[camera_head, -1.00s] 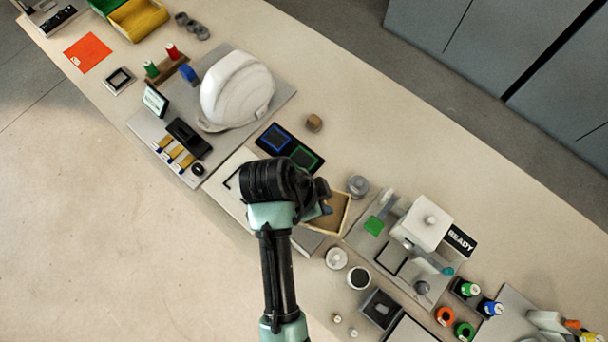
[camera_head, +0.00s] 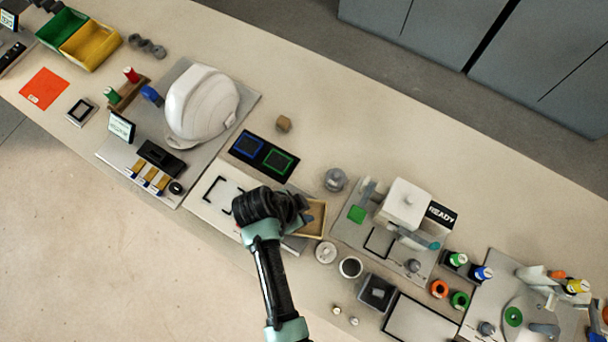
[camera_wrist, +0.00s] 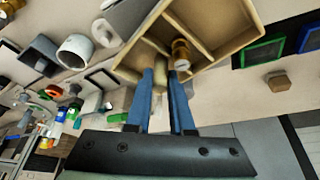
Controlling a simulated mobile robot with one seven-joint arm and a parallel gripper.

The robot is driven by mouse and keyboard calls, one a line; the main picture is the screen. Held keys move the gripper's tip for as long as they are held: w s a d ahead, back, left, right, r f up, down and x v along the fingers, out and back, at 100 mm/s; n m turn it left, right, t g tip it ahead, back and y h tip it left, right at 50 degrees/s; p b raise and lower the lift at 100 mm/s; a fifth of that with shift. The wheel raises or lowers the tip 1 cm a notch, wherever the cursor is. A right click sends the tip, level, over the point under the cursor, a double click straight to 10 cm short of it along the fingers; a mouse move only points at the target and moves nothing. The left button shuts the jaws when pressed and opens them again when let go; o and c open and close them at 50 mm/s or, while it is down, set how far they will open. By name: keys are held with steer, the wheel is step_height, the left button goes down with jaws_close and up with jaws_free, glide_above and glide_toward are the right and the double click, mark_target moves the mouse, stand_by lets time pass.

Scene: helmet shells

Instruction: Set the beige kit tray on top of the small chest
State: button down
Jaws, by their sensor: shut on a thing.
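The beige kit tray (camera_head: 316,222) is partly hidden behind my gripper and wrist in the head view. In the wrist view the tray (camera_wrist: 222,49) is an open box with dividers, tilted in the picture, with a brass-coloured cylinder (camera_wrist: 181,53) inside. My gripper (camera_wrist: 167,72) has its blue fingers close together at the tray's near edge, shut on it. In the head view my gripper (camera_head: 303,219) is at the tray's left side. A grey edge (camera_head: 294,244) shows below the tray; I cannot tell whether it is the small chest.
A pale board with black corner marks (camera_head: 216,204) lies left of my wrist. A dark mat with blue and green squares (camera_head: 263,155) lies behind it. A white helmet shell (camera_head: 203,103) stands at left, a READY station (camera_head: 404,205) at right. Round pots (camera_head: 350,267) stand near the tray.

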steer(key=c, duration=0.8)
jaws_free()
steer(key=shift+f, duration=0.15)
